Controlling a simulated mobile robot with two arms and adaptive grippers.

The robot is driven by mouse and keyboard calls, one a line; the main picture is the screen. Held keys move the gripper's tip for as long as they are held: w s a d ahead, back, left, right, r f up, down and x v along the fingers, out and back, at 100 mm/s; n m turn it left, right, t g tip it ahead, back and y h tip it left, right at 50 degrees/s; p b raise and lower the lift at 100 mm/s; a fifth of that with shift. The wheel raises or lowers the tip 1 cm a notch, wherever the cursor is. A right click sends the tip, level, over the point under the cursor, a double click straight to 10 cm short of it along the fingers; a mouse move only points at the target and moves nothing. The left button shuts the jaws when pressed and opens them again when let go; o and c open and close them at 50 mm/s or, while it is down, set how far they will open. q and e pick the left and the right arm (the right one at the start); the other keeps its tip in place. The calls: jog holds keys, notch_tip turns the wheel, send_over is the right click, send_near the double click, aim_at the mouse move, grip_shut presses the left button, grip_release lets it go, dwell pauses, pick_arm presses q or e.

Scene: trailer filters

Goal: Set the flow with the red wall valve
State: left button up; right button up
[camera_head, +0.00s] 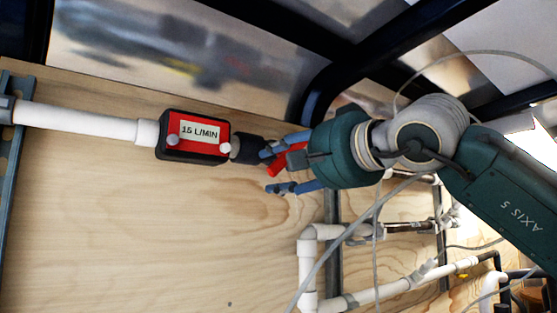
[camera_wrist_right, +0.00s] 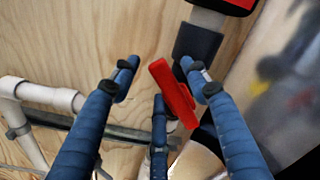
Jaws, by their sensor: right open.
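The red valve handle (camera_head: 275,169) sits on the pipe just right of the flow meter (camera_head: 198,152), which reads 15 L/MIN. My right gripper (camera_head: 269,171) is open around the handle in the head view. In the right wrist view the red handle (camera_wrist_right: 172,92) lies between the blue fingers of my right gripper (camera_wrist_right: 160,66), nearer the right finger and tilted. A third finger shows below it. I cannot tell whether any finger touches the handle. The black valve body (camera_wrist_right: 196,44) is behind the right finger. My left gripper is not in view.
A white pipe (camera_head: 80,120) runs left from the meter along the plywood wall (camera_head: 120,220). More white pipes (camera_head: 308,265) and loose grey cables are at the lower right. A dark frame beam (camera_head: 330,85) passes above my right arm. The wall at lower left is clear.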

jog(key=shift+w+r, duration=0.1)
jog(key=shift+w, duration=0.05)
jog(key=shift+w+a, duration=0.1)
jog(key=c, duration=0.5)
grip_shut()
jog(key=shift+w+d+n+p, duration=0.25)
jog(key=shift+n+p, duration=0.7)
jog(key=shift+n, duration=0.05)
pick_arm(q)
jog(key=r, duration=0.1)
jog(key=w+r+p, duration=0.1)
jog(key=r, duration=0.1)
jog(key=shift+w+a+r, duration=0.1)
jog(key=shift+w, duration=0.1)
pick_arm(e)
jog(key=shift+w+d+f+n, duration=0.15)
jog(key=shift+d+f+n, duration=0.1)
jog(key=shift+n, duration=0.3)
jog(key=shift+w+d+f+n, duration=0.1)
jog(key=shift+f+n, duration=0.1)
jog(key=shift+n, duration=0.35)
